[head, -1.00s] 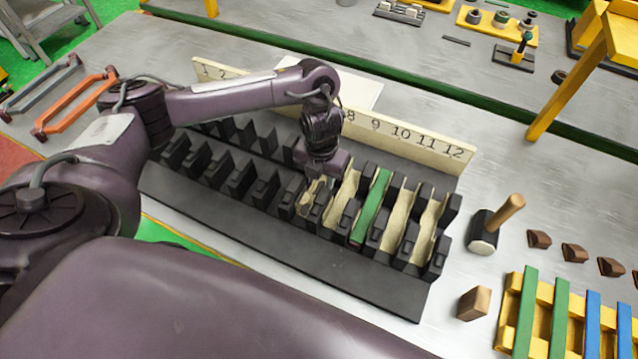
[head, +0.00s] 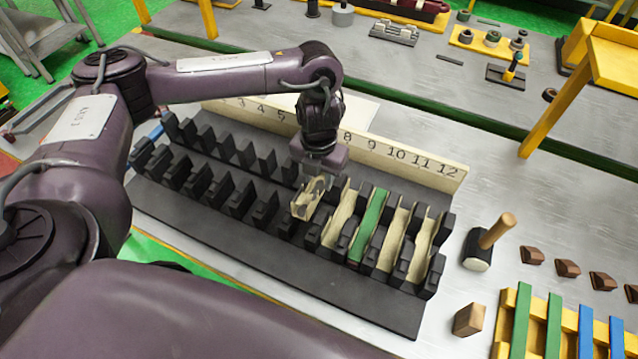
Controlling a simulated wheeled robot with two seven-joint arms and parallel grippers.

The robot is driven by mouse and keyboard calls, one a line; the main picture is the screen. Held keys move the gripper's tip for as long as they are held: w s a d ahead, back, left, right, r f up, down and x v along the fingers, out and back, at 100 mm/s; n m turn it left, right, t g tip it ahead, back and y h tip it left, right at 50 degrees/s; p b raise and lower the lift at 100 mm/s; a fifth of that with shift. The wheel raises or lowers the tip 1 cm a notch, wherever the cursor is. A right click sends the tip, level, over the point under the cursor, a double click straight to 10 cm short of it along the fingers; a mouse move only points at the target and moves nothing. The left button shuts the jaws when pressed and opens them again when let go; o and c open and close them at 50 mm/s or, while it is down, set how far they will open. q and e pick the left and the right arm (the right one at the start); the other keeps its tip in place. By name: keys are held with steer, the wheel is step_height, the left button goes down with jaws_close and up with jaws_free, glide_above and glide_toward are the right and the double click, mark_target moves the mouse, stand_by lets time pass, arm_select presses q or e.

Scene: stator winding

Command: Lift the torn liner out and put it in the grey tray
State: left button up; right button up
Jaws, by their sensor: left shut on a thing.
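The torn liner (head: 306,201) is a pale, ragged-edged cream piece with dark gaps. My left gripper (head: 316,178) is shut on its upper end and holds it tilted over the black slotted stator block (head: 250,262), near the middle of its row of slots. The liner looks raised, but I cannot tell whether its lower end is clear of the slot. A grey rim (head: 40,110) shows at the far left, partly behind my left arm; I cannot tell whether it is the grey tray. My right gripper is out of view.
To the right of the held liner, cream liners (head: 393,240) and a green strip (head: 368,226) fill slots. A numbered board (head: 425,166) stands behind the block. A mallet (head: 488,243), a wooden block (head: 469,320) and a yellow rack (head: 508,312) are at the right.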

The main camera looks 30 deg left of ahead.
mark_target(319, 184)
arm_select(q)
step_height(319, 184, up, 11)
steer(key=p, duration=0.1)
steer(key=shift+r, duration=0.1)
stand_by(0.5)
steer(key=shift+f+b, duration=3.3)
steer(key=shift+f, duration=2)
